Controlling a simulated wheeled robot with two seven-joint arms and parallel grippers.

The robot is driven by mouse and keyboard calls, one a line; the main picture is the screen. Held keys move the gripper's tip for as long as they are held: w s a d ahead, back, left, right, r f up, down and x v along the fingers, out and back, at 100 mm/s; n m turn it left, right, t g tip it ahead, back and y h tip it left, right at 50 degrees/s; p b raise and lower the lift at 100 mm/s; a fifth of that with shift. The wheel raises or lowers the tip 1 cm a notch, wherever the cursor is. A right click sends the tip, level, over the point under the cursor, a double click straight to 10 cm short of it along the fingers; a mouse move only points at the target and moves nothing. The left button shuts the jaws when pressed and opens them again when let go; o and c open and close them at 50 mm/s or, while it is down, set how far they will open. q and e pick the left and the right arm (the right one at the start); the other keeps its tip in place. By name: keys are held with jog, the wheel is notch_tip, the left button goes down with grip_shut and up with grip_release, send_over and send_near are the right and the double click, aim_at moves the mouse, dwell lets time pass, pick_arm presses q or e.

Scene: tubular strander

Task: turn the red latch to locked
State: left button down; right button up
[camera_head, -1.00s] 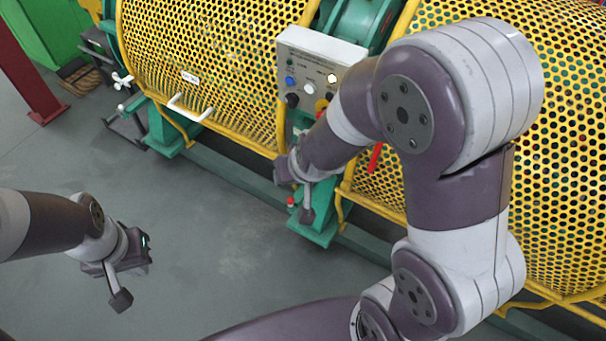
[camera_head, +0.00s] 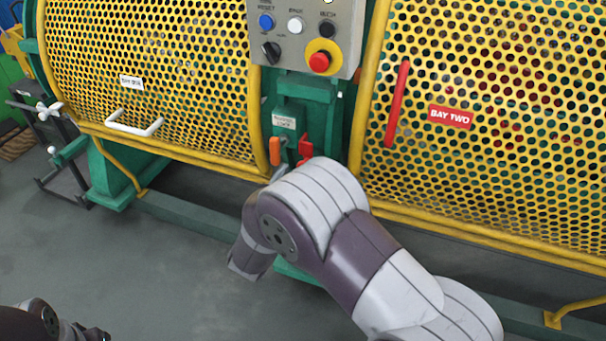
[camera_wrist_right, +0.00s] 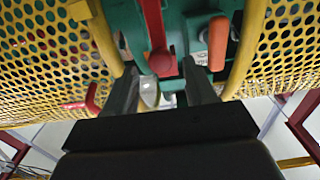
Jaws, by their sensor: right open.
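The red latch (camera_head: 305,149) sits on the green post between the two yellow guards, just right of an orange handle (camera_head: 275,150). In the right wrist view the red latch (camera_wrist_right: 155,40) shows as a red bar ending in a round knob. My right gripper (camera_wrist_right: 156,68) is open, its two fingers on either side of the knob's line; contact cannot be told. In the head view my right arm hides most of that gripper, just below the latch. My left gripper (camera_head: 92,333) is at the bottom left edge, partly cut off; its jaws are unclear.
A grey control box (camera_head: 300,45) with a red stop button (camera_head: 319,62) is above the latch. A red handle (camera_head: 397,103) and a BAY TWO sign (camera_head: 451,117) are on the right guard. A white handle (camera_head: 133,123) is on the left guard.

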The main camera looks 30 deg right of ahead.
jog(key=x, duration=0.4)
jog(key=shift+b, duration=0.35)
pick_arm(q)
jog(key=shift+f, duration=0.6)
pick_arm(e)
grip_shut()
